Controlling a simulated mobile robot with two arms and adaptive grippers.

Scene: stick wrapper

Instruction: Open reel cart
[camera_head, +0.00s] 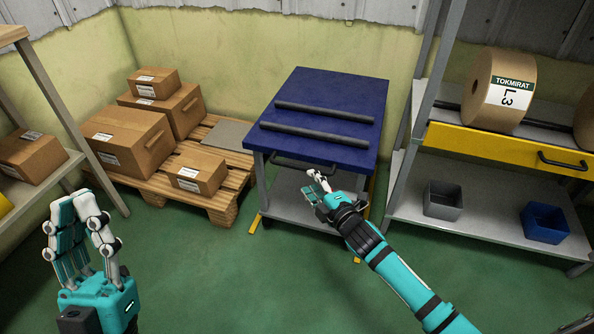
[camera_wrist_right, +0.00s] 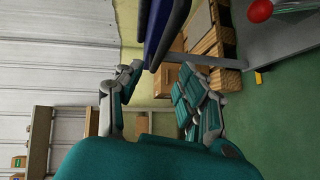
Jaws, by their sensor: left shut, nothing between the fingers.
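The reel cart (camera_head: 318,90) has a blue top with two dark bars (camera_head: 322,108) across it and a grey lower shelf (camera_head: 300,212). A dark handle (camera_head: 290,160) runs along its front edge. My right gripper (camera_head: 316,183) is just in front of the cart, near the right end of the handle. In the right wrist view, its fingers (camera_wrist_right: 160,74) are spread with a gap between them, and the cart's blue edge (camera_wrist_right: 165,30) lies beyond the tips. I cannot tell whether a finger touches the handle. My left gripper (camera_head: 75,205) is shut and empty at the lower left, away from the cart.
A pallet (camera_head: 222,207) with several cardboard boxes stands left of the cart. A grey shelf rack on the right holds a tape reel (camera_head: 490,90), a yellow drawer front (camera_head: 490,147), a grey bin (camera_head: 442,201) and a blue bin (camera_head: 545,223). The green floor in front is clear.

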